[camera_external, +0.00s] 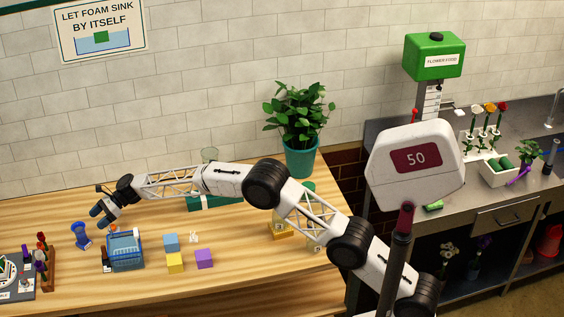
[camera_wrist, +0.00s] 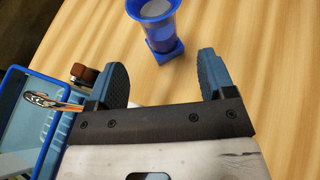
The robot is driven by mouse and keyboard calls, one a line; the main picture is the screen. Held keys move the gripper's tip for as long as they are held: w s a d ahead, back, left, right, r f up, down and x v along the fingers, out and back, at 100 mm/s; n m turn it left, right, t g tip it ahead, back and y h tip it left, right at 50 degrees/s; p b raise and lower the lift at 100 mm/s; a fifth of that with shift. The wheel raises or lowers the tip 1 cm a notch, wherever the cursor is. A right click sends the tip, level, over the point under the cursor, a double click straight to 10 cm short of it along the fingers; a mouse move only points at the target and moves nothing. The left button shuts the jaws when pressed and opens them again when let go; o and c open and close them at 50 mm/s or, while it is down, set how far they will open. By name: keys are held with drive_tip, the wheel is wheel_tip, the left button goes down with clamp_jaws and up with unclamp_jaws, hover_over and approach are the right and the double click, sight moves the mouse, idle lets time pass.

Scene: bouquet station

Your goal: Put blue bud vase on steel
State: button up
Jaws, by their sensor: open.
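The blue bud vase (camera_external: 81,234) stands upright on the wooden table at the left, left of a blue basket. It also shows in the wrist view (camera_wrist: 158,32), beyond my fingertips and roughly between them. My gripper (camera_external: 104,213) is above the table, up and to the right of the vase in the outside view. In the wrist view its two fingers (camera_wrist: 163,78) are apart with nothing between them. The steel counter (camera_external: 378,133) is at the right, beyond the wooden table.
A blue basket (camera_external: 125,252) stands near my gripper. Blue (camera_external: 171,242), yellow (camera_external: 174,263) and purple (camera_external: 204,258) blocks sit right of it. A flower rack (camera_external: 47,268) is at the left edge. A potted plant (camera_external: 301,154) stands at the back. A white planter (camera_external: 500,172) sits on the counter.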

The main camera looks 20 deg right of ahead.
sight(79, 233)
drive_tip(key=shift+s+a+f, duration=0.1)
drive_tip(key=shift+s+a, duration=0.15)
drive_tip(key=shift+a, duration=0.35)
drive_tip(key=shift+s+a, duration=0.25)
drive_tip(key=shift+a, duration=0.3)
drive_tip(key=shift+x, duration=1.3)
drive_tip(key=shift+x, duration=2.6)
drive_tip(key=shift+c, duration=0.2)
drive_tip(key=c, duration=1.2)
drive_tip(key=shift+r, duration=5.15)
drive_tip(key=shift+c, duration=0.2)
